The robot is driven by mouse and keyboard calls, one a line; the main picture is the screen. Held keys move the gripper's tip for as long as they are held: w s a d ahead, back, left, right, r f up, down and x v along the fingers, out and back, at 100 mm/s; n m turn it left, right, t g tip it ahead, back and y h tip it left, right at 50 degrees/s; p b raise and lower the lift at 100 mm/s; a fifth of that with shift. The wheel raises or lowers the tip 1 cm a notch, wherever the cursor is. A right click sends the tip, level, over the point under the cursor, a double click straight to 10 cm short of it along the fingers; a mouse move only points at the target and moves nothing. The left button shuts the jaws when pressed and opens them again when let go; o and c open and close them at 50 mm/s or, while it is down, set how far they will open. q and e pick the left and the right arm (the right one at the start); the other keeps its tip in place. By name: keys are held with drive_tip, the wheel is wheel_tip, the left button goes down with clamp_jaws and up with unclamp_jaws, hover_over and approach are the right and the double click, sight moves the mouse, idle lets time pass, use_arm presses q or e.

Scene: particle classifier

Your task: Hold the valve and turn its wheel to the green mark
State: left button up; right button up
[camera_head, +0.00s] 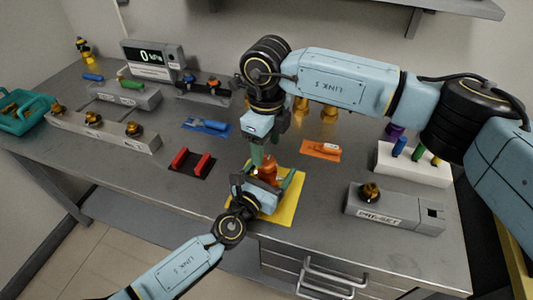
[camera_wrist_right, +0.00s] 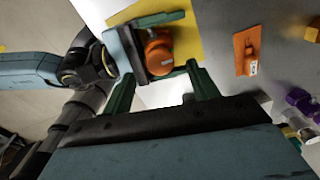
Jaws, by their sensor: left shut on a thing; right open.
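The orange valve (camera_head: 267,168) stands over a yellow mat (camera_head: 287,215) near the front of the bench. My left gripper (camera_head: 268,183) reaches in from the front and is shut on the valve's body. In the right wrist view the valve's round orange top (camera_wrist_right: 158,52) shows between the left gripper's green fingers (camera_wrist_right: 155,36). My right gripper (camera_head: 262,154) points down just above and behind the valve. In its own wrist view the right gripper (camera_wrist_right: 163,88) is open, with nothing between its fingers, and the valve lies beyond them. I cannot make out the green mark.
An orange pad (camera_head: 320,150) lies right of the mat, with a grey PRE-SET block (camera_head: 395,210) and a white rack (camera_head: 412,163) farther right. A red-and-black cradle (camera_head: 192,163) and a blue pad (camera_head: 207,127) are to the left. A pressure display (camera_head: 152,57) stands at the back.

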sight(266, 160)
wheel_tip(266, 160, up, 8)
idle(0.4)
use_arm(q)
drive_tip(key=o, duration=1.5)
